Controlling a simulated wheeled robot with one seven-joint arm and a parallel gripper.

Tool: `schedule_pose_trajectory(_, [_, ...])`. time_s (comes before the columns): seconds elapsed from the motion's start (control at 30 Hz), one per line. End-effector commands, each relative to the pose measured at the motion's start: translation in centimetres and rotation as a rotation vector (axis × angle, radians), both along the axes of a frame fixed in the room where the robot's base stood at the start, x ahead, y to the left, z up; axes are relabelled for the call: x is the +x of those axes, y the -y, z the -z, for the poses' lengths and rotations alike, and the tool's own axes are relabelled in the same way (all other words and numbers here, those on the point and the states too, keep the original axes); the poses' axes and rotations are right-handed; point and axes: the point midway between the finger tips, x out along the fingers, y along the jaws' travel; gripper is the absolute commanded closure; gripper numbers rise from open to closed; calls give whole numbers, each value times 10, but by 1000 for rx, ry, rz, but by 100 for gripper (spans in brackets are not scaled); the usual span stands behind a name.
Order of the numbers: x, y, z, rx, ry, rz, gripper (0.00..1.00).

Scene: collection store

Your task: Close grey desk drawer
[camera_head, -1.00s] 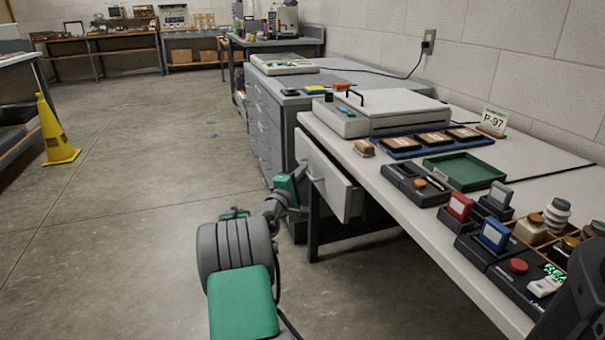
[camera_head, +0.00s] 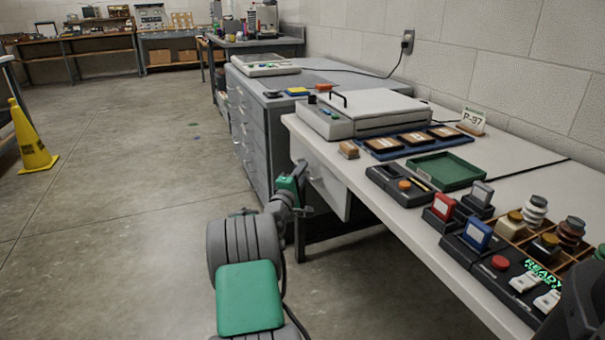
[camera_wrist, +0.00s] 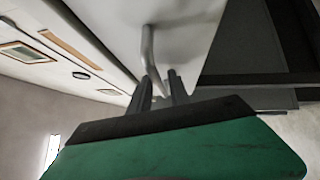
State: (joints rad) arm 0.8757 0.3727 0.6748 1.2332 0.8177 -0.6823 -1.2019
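The grey drawer (camera_head: 328,188) sits under the left end of the pale-topped desk (camera_head: 400,212). Its front stands near the desk's edge, and I cannot tell whether a small gap is left. In the wrist view the pale drawer front (camera_wrist: 195,35) fills the upper middle, with its bent grey bar handle (camera_wrist: 148,48). My gripper (camera_head: 303,198) is at the drawer front. In the wrist view its two dark fingers (camera_wrist: 160,84) stand apart, with the lower part of the handle between them. The contact itself is unclear.
A grey cabinet with several drawers (camera_head: 246,135) stands left of the desk. The desk top carries a press-like device (camera_head: 365,110), a green tray (camera_head: 446,170) and several stamps. A yellow floor sign (camera_head: 32,145) stands far left. The floor between is clear.

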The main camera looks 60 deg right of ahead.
Motion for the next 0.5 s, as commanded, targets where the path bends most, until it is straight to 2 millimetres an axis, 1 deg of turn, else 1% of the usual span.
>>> schedule_pose_trajectory(0.03, [1,0,0,0,0,-1,72])
schedule_pose_trajectory(0.1, [1,-1,0,0,0,-2,68])
schedule_pose_trajectory(0.37, [2,-4,0,0,0,-3,68])
schedule_pose_trajectory(0.47, [1,-16,0,0,-2,-4,68])
schedule_pose_trajectory(0.5, [1,-23,1,1,-3,-5,68])
